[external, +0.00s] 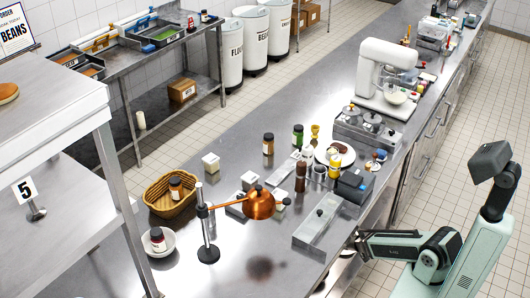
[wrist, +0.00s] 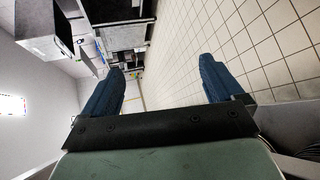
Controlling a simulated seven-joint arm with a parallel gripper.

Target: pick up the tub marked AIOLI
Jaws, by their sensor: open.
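Several small white tubs stand on the steel counter: one white tub (external: 211,162) behind the basket, another white tub (external: 250,180) near the copper lamp, and one partly hidden behind the lamp shade. Their markings are too small to read, so I cannot tell which is AIOLI. My gripper (wrist: 163,82) shows in the wrist view with two blue fingers wide apart and nothing between them. In the external view my arm is at the lower right, off the counter's front edge and apart from the tubs; the fingers are not clear there.
A copper lamp (external: 260,204) on a stand rises among the tubs. A wicker basket (external: 157,205) holds a jar, and a bowl (external: 170,247) holds another. A steel lidded box (external: 317,222), bottles, a plate and a mixer (external: 384,70) crowd the right side. Bare counter lies at left front.

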